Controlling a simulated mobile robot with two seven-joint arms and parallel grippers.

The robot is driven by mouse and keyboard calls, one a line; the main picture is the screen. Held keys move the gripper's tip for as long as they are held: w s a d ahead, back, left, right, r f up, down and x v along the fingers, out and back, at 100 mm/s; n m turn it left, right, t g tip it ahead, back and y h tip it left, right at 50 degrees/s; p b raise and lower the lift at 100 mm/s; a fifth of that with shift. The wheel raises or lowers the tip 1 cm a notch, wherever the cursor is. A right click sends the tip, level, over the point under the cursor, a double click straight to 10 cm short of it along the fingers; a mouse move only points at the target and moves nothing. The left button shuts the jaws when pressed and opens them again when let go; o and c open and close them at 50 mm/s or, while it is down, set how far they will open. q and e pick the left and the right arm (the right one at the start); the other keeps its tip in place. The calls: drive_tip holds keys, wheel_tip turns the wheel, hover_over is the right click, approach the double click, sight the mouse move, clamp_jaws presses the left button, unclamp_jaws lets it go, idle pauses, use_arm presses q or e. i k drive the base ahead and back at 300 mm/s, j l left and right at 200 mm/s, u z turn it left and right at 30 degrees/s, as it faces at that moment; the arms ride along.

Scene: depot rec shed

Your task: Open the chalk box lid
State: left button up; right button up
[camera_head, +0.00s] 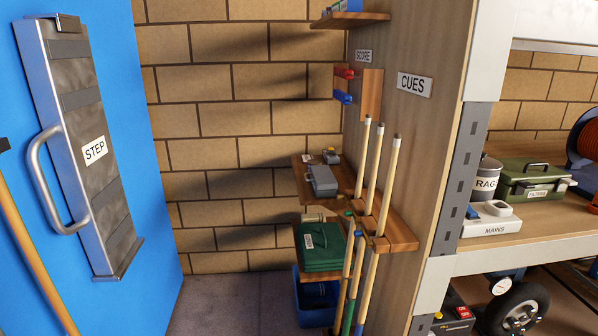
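No box in view carries a readable chalk label, so I cannot tell for sure which one is the chalk box. A small grey box (322,180) sits on a wooden shelf (304,172) in the middle of the view, and its lid looks shut. A green case (320,254) with a small unreadable label sits on the lower shelf, also looking shut. Neither of my grippers shows in the head view.
Cues (376,180) stand upright in a wooden rack (398,236) right of the shelves. A blue bin (314,300) is on the floor below. A blue panel with a folded step (92,150) is at left. A shelf unit (545,246) stands at right.

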sight(324, 179)
drive_tip(key=i+j+z, duration=0.4)
drive_tip(key=i+j, duration=0.55)
drive_tip(key=i, duration=0.6)
drive_tip(key=i+j+z, duration=0.45)
drive_tip(key=i+j, duration=0.95)
drive_tip(key=z, duration=2)
drive_tip(key=k+l, duration=0.25)
drive_tip(key=l, duration=0.2)
